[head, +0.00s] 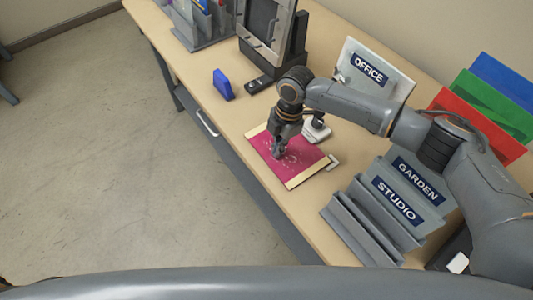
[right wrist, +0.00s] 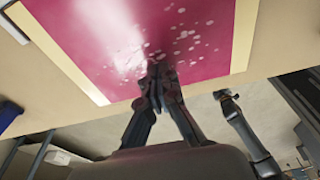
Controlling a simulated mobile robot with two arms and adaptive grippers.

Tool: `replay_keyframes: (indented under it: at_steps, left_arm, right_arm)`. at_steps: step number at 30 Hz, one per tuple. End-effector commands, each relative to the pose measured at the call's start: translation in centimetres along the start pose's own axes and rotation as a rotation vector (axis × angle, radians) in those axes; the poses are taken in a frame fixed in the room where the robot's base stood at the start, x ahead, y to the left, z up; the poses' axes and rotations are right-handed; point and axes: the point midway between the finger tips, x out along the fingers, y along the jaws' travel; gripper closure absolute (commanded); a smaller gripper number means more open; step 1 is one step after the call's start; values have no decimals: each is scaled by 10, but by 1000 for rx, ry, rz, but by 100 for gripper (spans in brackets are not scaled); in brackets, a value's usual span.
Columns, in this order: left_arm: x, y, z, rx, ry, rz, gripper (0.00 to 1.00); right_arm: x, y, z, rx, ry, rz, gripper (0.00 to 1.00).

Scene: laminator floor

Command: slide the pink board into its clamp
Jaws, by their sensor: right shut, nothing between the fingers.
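The pink board (head: 287,155), with pale strips along two opposite edges and white specks, lies flat on the desk. It fills much of the right wrist view (right wrist: 120,45). My right gripper (head: 277,153) is over the board, fingers pointing down. In the right wrist view its fingertips (right wrist: 158,80) are together and empty, near the board's edge; I cannot tell if they touch it. A small light metal piece (head: 333,161) sits at the board's right corner; I cannot tell whether it is the clamp. A pale device (head: 316,130) beyond the board is partly hidden by my arm. My left gripper is not in view.
Grey sorters labelled GARDEN (head: 417,181) and STUDIO (head: 396,199) stand right of the board. An OFFICE holder (head: 369,68) stands behind my right arm. A blue block (head: 223,85) and a framed screen (head: 265,25) are farther back. Desk left of the board is narrow.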

Motion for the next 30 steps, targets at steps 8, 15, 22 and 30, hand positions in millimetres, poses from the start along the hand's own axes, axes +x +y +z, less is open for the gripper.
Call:
replay_keyframes:
  at_steps: [8, 15, 22, 30]
  left_arm:
    - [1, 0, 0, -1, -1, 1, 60]
    - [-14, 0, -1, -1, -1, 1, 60]
    - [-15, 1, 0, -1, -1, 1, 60]
    - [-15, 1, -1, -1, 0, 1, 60]
  right_arm:
    - [6, -5, 8, 6, -10, -14, 100]
    - [-8, -5, 5, 7, -9, -14, 100]
    - [-24, -2, 4, 4, -7, -8, 100]
    - [-80, -2, 4, 4, -9, -8, 100]
